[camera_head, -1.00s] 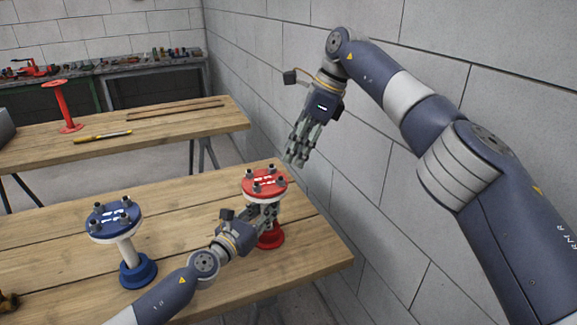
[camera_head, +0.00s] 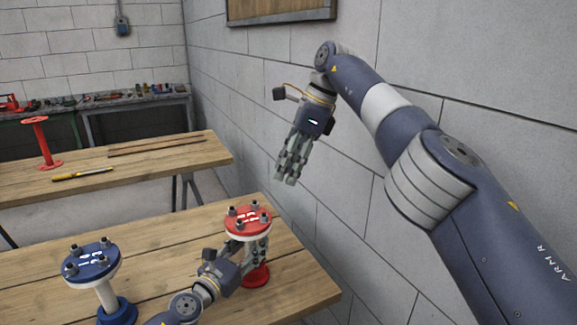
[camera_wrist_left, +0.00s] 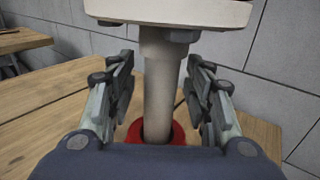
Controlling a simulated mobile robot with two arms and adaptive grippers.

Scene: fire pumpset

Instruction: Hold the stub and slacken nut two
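The red-topped stub (camera_head: 248,221) stands upright near the right end of the near bench, with nuts and studs on its round flange and a red foot below. In the left wrist view its pale stem (camera_wrist_left: 160,90) runs between the fingers of my left gripper (camera_wrist_left: 160,98), which is open around the stem with a gap on both sides. In the head view my left gripper (camera_head: 257,252) is just below the flange and partly hides the stem. My right gripper (camera_head: 287,178) hangs empty, fingers down, above and beyond the stub; its finger gap is unclear. I cannot tell which nut is number two.
A blue-topped stub (camera_head: 92,260) stands on the near bench (camera_head: 160,240) to the left. A second bench (camera_head: 130,165) behind holds a red stand (camera_head: 40,143) and a yellow tool (camera_head: 82,174). A block wall (camera_head: 350,190) rises close on the right.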

